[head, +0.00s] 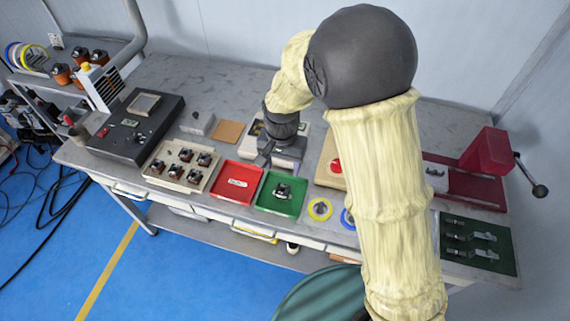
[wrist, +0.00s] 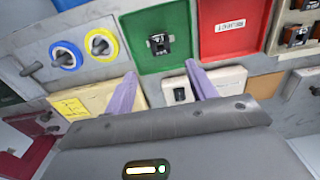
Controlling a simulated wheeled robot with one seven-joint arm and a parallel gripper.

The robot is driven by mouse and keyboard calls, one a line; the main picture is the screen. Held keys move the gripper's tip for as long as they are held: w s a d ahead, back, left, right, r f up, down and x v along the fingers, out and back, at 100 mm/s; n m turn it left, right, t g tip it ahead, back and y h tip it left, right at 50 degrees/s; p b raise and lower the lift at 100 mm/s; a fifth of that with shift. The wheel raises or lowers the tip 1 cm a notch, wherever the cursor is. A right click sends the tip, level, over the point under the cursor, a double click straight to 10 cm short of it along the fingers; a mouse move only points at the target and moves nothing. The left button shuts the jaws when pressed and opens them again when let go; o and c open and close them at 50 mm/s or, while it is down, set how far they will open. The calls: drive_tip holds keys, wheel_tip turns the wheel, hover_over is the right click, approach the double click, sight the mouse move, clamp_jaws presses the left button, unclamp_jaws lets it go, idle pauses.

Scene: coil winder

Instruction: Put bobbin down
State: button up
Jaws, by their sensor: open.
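A dark bobbin (head: 282,190) with a pale part sits inside the green tray (head: 262,203) near the front edge of the bench. The wrist view shows the same bobbin (wrist: 160,44) in the green tray (wrist: 181,18), just beyond my fingertips and apart from them. My gripper (wrist: 160,69) is open, with its two lilac fingers spread and nothing held between them. In the head view my gripper (head: 278,158) is behind the green tray, over a pale fixture (head: 290,165) that it partly hides. A small dark part (wrist: 180,95) of the fixture shows between the fingers.
A red tray (head: 237,172) with a white label adjoins the green tray on the left. A beige tray (head: 158,172) holds several bobbins. Yellow (head: 320,209) and blue rings lie to the right. My arm hides part of the bench. A red vise-like device (head: 487,152) stands far right.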

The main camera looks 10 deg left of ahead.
drive_tip(key=s+d+r+t, duration=0.1)
drive_tip(key=s+d+r, duration=0.1)
drive_tip(key=d, duration=0.6)
drive_tip(key=s+d+r, duration=0.2)
drive_tip(key=d+r, duration=0.1)
drive_tip(key=d, duration=0.6)
drive_tip(key=s+d+r+t, duration=0.1)
drive_tip(key=s+d+r, duration=0.1)
drive_tip(key=d, duration=0.7)
drive_tip(key=shift+s+d+r+n+t, duration=0.15)
drive_tip(key=shift+s+n+t, duration=0.2)
drive_tip(key=shift+s, duration=0.25)
